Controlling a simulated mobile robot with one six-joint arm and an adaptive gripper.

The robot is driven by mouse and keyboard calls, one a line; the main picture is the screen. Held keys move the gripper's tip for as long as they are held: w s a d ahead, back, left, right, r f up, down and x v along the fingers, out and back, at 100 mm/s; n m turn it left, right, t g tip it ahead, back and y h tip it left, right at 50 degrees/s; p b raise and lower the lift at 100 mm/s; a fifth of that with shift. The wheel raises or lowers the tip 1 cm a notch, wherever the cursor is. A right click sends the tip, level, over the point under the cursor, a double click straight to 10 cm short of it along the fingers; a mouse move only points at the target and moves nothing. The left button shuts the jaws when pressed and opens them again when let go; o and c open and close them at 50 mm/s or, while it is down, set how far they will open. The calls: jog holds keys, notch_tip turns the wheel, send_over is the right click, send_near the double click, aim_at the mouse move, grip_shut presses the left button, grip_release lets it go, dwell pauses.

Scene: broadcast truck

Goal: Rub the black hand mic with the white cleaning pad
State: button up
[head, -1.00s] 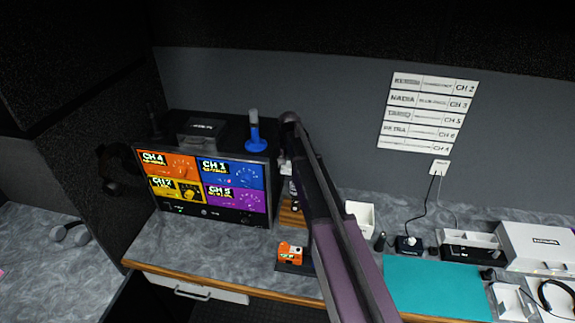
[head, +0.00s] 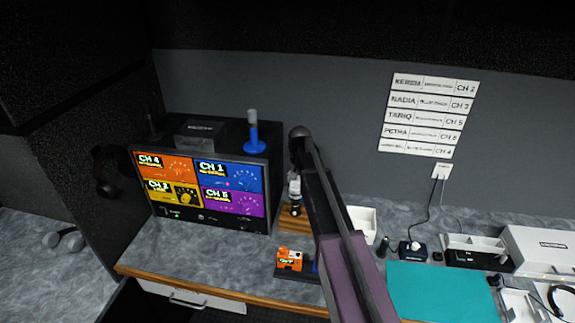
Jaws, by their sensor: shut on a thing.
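My gripper (head: 295,208) is small and partly covered by my own arm. It points down over a wooden board on the desk, right of the monitor. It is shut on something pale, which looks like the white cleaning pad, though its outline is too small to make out. I cannot surely pick out the black hand mic. A dark upright object (head: 383,246) stands right of the white bin, and a thin dark upright shape (head: 152,121) is behind the monitor's left end. A blue upright item with a grey top (head: 252,135) stands above the monitor.
The monitor (head: 203,220) fills the desk's left. The wooden board (head: 291,226), an orange labelled block (head: 289,259) and a white bin (head: 366,222) are near my arm. A teal mat (head: 440,292) lies bare at right. Desk space before the monitor is clear.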

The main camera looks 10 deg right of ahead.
jog(key=shift+s+d, duration=0.15)
jog(key=shift+d, duration=0.35)
jog(key=shift+s+d, duration=0.15)
jog(key=shift+d, duration=0.35)
jog(key=shift+a+r, duration=0.1)
jog(key=shift+a, duration=0.15)
jog(key=shift+w+a+f, duration=0.2)
jog(key=shift+w+a, duration=0.25)
jog(key=shift+a, duration=0.3)
jog(key=shift+w+a+r, duration=0.1)
jog(key=shift+w+a, duration=0.1)
jog(key=shift+a, duration=0.85)
notch_tip(320, 180, up, 7)
jog(key=a+p, duration=0.1)
jog(key=p, duration=0.6)
jog(key=shift+w+a+r, duration=0.2)
jog(key=shift+w+a, duration=0.05)
jog(key=shift+w, duration=0.05)
jog(key=shift+f, duration=0.2)
jog(key=shift+f+b, duration=2.8)
jog(key=shift+f, duration=0.05)
